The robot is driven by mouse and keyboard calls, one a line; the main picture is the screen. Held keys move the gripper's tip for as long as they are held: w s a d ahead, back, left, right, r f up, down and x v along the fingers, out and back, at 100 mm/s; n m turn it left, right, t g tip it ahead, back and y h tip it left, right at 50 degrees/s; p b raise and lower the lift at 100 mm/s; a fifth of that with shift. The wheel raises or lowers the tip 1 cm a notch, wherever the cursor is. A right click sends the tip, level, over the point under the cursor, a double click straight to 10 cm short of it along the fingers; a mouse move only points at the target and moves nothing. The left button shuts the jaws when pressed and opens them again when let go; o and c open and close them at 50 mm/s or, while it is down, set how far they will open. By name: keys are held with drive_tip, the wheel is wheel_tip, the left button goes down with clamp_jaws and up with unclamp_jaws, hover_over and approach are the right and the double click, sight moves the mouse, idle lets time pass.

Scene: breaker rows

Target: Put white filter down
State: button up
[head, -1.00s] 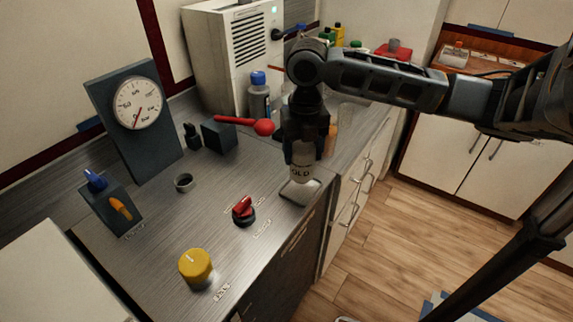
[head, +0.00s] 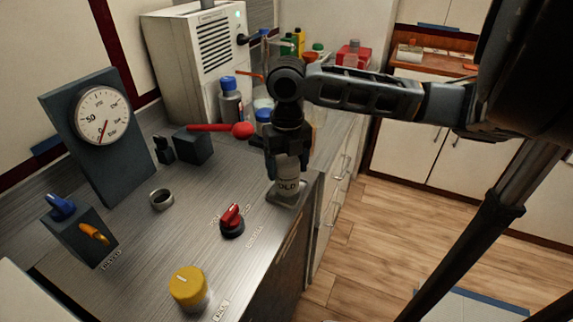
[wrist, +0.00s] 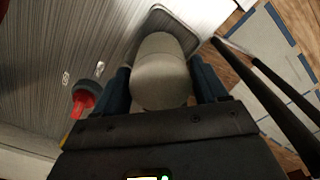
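The white filter (head: 287,184) is a pale cylinder with dark lettering on its side, "OLD" in part. It is upright, over a small grey square tray (head: 299,200) at the counter's right edge. My gripper (head: 287,160) is around its upper part from above. In the wrist view the white filter (wrist: 160,75) sits between the two blue-grey fingers (wrist: 161,88), which press close on either side. The tray rim (wrist: 165,12) shows beyond it. I cannot tell whether the filter's base touches the tray.
A red knob (head: 232,219) and a yellow knob (head: 189,287) stand on the counter left of the tray. A red-handled lever (head: 222,128) runs close behind my gripper. A gauge panel (head: 75,150) and bottles (head: 231,102) stand farther back. The counter drops off at right.

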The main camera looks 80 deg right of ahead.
drive_tip(key=shift+o, duration=1.4)
